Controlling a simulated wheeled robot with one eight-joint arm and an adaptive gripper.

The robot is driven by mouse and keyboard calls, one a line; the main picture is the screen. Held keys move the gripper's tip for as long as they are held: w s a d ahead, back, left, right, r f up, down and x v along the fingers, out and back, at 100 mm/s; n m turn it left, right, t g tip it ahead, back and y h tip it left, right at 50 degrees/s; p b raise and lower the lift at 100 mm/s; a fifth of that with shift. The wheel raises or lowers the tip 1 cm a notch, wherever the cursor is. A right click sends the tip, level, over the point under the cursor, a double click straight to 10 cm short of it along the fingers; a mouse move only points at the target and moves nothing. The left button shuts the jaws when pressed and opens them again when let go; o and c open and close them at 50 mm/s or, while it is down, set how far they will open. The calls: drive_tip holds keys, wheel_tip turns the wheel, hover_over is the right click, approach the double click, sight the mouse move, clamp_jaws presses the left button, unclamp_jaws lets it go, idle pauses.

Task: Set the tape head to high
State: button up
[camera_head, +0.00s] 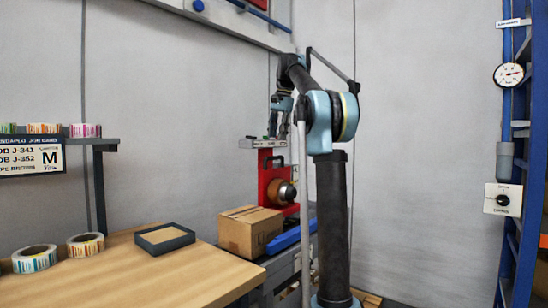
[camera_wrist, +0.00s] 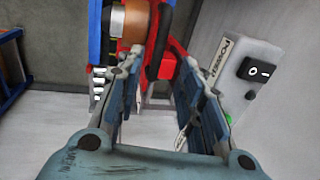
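The tape head is a red upright unit (camera_head: 268,187) with a brown tape roll (camera_head: 287,192) on its front, in the middle of the head view. In the wrist view its red body (camera_wrist: 154,45) and roll (camera_wrist: 130,22) show at the top, beyond my fingers. A black handle-like part (camera_wrist: 163,66) sits on the red body. My gripper (camera_head: 278,113) is above the tape head, pointing down. In the wrist view my gripper (camera_wrist: 152,95) has its fingers apart with nothing held between them. I cannot read any height setting.
A grey box with a POWER label and black rocker switch (camera_wrist: 259,70) is close right of my fingers. A cardboard box (camera_head: 249,232) stands before the tape head, beside a blue rail (camera_head: 291,236). A wooden table (camera_head: 150,273) with label rolls and a dark tray (camera_head: 165,237) is left.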

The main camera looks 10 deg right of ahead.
drive_tip(key=f, duration=0.3)
drive_tip(key=w+f, duration=0.1)
drive_tip(key=f, duration=0.2)
drive_tip(key=a+f, duration=0.1)
drive_tip(key=f, duration=0.2)
drive_tip(key=shift+w+a, duration=0.1)
drive_tip(key=shift+w, duration=0.05)
clamp_jaws()
